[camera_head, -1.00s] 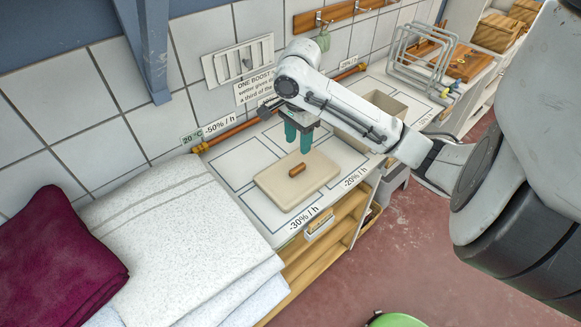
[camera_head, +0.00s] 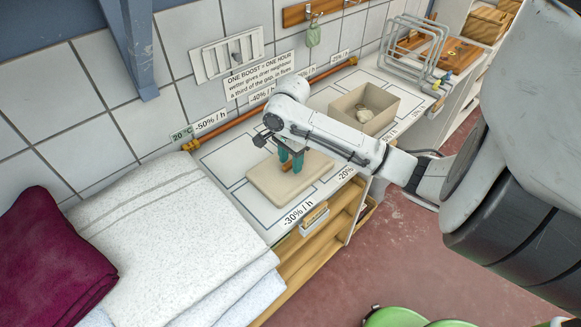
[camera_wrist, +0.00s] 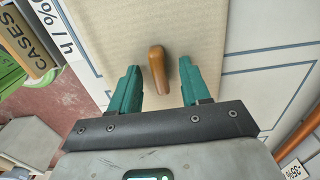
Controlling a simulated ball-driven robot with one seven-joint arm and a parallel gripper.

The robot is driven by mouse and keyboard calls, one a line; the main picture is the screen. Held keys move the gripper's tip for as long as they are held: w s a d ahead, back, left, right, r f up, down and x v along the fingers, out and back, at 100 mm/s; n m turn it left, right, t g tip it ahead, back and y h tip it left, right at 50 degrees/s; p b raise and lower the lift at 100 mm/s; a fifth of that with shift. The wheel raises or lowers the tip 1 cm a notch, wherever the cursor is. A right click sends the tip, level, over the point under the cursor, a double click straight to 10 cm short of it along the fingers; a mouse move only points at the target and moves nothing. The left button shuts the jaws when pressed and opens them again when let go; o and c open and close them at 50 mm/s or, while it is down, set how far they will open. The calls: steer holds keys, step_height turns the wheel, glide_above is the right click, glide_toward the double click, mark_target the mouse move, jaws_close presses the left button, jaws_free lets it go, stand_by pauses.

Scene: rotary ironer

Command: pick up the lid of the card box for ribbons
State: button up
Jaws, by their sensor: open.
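The lid (camera_head: 262,182) is a flat tan card panel with a brown wooden handle (camera_wrist: 158,68) on top. It lies on the white marked counter in the head view, and its surface (camera_wrist: 205,25) fills the middle of the wrist view. My gripper (camera_head: 290,165) is low over the lid with green fingers pointing down. In the wrist view my gripper (camera_wrist: 160,85) is open, with one finger on each side of the handle and a gap on both sides. In the head view the fingers and arm partly hide the handle.
An open card box (camera_head: 364,108) with something pale inside stands farther right on the counter. White folded towels (camera_head: 170,240) and a maroon cloth (camera_head: 50,255) lie at left. A copper pipe (camera_head: 235,121) runs along the wall. A wire rack (camera_head: 415,48) stands at the back right.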

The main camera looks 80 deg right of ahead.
steer(key=shift+c, duration=0.2)
jaws_close()
steer(key=shift+r, duration=0.2)
stand_by(0.4)
